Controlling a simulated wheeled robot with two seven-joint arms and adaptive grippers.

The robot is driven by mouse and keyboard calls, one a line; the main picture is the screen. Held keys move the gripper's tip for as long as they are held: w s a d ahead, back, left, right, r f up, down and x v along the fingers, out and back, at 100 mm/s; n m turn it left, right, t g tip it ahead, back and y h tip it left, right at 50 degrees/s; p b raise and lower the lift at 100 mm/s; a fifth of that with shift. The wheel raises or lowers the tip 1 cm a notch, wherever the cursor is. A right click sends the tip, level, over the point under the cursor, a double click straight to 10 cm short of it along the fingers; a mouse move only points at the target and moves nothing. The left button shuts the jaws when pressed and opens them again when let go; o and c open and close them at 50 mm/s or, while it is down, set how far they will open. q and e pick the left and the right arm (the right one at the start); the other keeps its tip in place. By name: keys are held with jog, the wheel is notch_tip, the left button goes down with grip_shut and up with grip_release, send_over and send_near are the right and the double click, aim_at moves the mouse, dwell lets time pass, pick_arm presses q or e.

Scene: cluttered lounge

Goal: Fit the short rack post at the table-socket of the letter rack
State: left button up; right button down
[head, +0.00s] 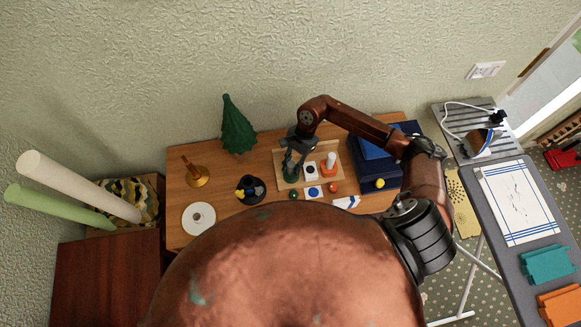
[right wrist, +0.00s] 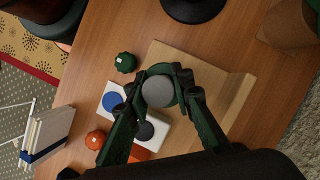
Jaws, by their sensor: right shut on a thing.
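My right gripper (head: 291,163) reaches down over the light wooden board of the letter rack (head: 318,150). It is shut on a round piece with a flat grey end (right wrist: 158,91), which appears to be the short rack post. The fingers (right wrist: 157,85) close around its sides; I look at it end-on, so its length is hidden. White plates, one with a blue disc (right wrist: 112,102) and one with a dark disc (right wrist: 145,130), lie beside it. I cannot tell which is the table-socket. My left gripper is not in view.
A green knob (head: 293,194) and an orange-red knob (head: 333,187) lie in front of the board. An orange block with a white top (head: 328,163) stands right of the gripper.

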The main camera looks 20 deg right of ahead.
jog(key=shift+f, duration=0.15)
jog(key=c, duration=1.6)
grip_release()
jog(key=v, duration=1.2)
jog(key=shift+f, duration=0.1)
